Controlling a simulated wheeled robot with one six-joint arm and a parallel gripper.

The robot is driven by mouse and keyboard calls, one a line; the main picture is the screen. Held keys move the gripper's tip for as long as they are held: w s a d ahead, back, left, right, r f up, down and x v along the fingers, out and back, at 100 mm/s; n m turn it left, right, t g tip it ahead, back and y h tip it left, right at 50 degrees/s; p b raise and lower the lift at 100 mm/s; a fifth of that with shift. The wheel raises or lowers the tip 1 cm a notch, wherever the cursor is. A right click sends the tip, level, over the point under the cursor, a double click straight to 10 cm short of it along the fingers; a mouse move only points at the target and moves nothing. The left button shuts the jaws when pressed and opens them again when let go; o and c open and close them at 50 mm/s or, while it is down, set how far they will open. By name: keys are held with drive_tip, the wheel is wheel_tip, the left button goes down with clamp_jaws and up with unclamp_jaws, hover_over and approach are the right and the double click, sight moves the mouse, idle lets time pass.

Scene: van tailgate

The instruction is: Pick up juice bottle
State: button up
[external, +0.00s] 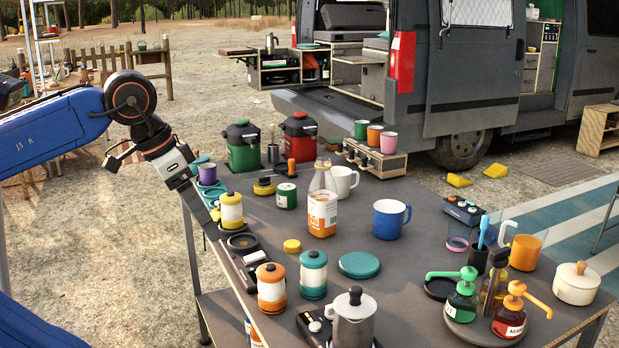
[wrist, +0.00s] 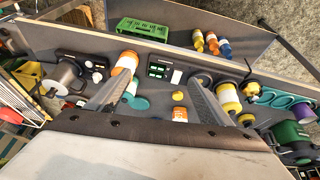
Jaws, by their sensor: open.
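A jar-like container with an orange-and-white label (external: 322,214) stands upright mid-table in the external view. A clear bottle-shaped vessel (external: 322,177) shows just behind it, its lower part hidden. I cannot tell for sure which is the juice bottle. My gripper (external: 208,218) is over the table's left edge, left of both and apart from them, by a yellow-and-white canister (external: 231,210). In the wrist view my gripper (wrist: 162,80) is open, its two fingers spread with nothing held. A small orange-and-white thing (wrist: 180,114) shows between them, partly cut off by my gripper body.
Orange (external: 271,288) and teal (external: 313,274) canisters stand at the table's near left. A blue mug (external: 391,219), a white mug (external: 343,181), a moka pot (external: 351,318) and pump bottles (external: 461,296) crowd the table (external: 420,262). Some bare tabletop lies around the blue mug.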

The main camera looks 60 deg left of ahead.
drive_tip(key=w+a+f+n+t+h, duration=0.1)
drive_tip(key=w+a+n+h, duration=0.15)
drive_tip(key=w+n, duration=0.5)
drive_tip(key=w+a+f+n+h, duration=0.1)
drive_tip(key=w+a+n+h, duration=0.15)
drive_tip(key=w+n, duration=0.5)
drive_tip(key=w+a+r+n+t+h, duration=0.1)
drive_tip(key=w+a+n+t, duration=0.2)
drive_tip(key=a+n, duration=0.45)
drive_tip(key=w+a+r+n+t+h, duration=0.1)
drive_tip(key=w+a+n+t, duration=0.25)
drive_tip(key=a+n, duration=0.35)
approach(335, 208)
drive_tip(key=shift+m+g, duration=0.35)
drive_tip(key=shift+m, duration=0.1)
drive_tip(key=x, duration=0.7)
drive_tip(key=a+x, duration=0.1)
drive_tip(key=x, duration=0.2)
drive_tip(key=shift+w+f, duration=0.1)
drive_tip(key=shift+w, duration=0.35)
